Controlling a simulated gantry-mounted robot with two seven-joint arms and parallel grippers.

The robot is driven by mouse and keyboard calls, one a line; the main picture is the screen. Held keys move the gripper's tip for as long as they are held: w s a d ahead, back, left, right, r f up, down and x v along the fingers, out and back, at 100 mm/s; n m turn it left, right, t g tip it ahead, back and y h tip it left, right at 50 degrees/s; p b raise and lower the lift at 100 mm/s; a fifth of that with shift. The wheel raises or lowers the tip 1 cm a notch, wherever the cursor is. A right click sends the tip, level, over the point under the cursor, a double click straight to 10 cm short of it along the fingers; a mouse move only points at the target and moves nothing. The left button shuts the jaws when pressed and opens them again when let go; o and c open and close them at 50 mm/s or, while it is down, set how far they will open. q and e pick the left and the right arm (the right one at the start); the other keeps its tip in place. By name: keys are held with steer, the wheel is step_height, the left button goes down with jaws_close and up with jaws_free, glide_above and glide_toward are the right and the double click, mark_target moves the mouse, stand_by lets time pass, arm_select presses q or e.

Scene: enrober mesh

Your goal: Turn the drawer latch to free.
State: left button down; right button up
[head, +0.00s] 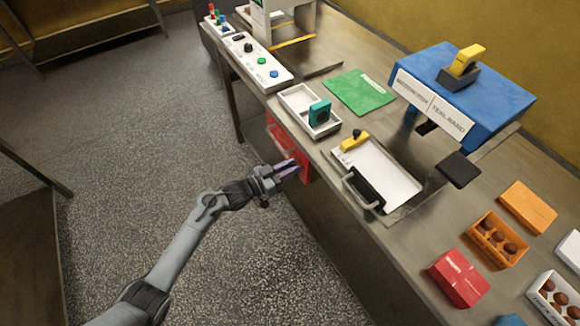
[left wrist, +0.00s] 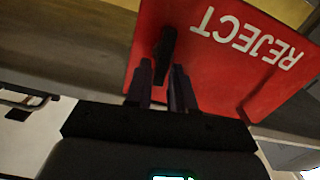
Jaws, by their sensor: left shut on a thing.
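The red drawer front (head: 276,135) marked REJECT is under the near edge of the bench. It also fills much of the left wrist view (left wrist: 215,75), its lettering upside down. A small dark bar-shaped latch (left wrist: 165,45) stands out from the red face. My left gripper (head: 292,168) is at the right end of the red front. In the left wrist view its two fingers (left wrist: 163,80) are on either side of the latch, shut on it. In the head view the gripper hides the latch. My right gripper is not in view.
Above on the bench are a white tray plate (head: 395,178) with a black handle and yellow piece, a white box (head: 292,100), a green mat (head: 360,91) and a blue machine (head: 490,105). The floor (head: 130,150) left of the bench is clear.

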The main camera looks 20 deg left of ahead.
arm_select(q)
steer(key=n+p, duration=0.1)
steer(key=n, duration=0.1)
steer(key=n+p, duration=0.1)
steer(key=n, duration=0.1)
steer(key=n+p, duration=0.1)
steer(key=n, duration=0.2)
steer(key=shift+w+a+f+p, duration=0.2)
steer(key=shift+w+a+p, duration=0.1)
steer(key=shift+a+p, duration=0.1)
steer(key=n, duration=0.2)
steer(key=n+p, duration=0.1)
steer(key=n, duration=0.1)
steer(key=shift+w+a+f+n, duration=0.15)
steer(key=shift+f+n, duration=0.15)
steer(key=shift+f, duration=0.05)
steer(key=n, duration=0.4)
steer(key=shift+f+n, duration=0.35)
steer(key=shift+n, duration=0.05)
steer(key=c, duration=1.2)
jaws_free()
steer(key=shift+o, duration=0.2)
steer(key=shift+a+p, duration=0.1)
steer(key=shift+p, duration=0.2)
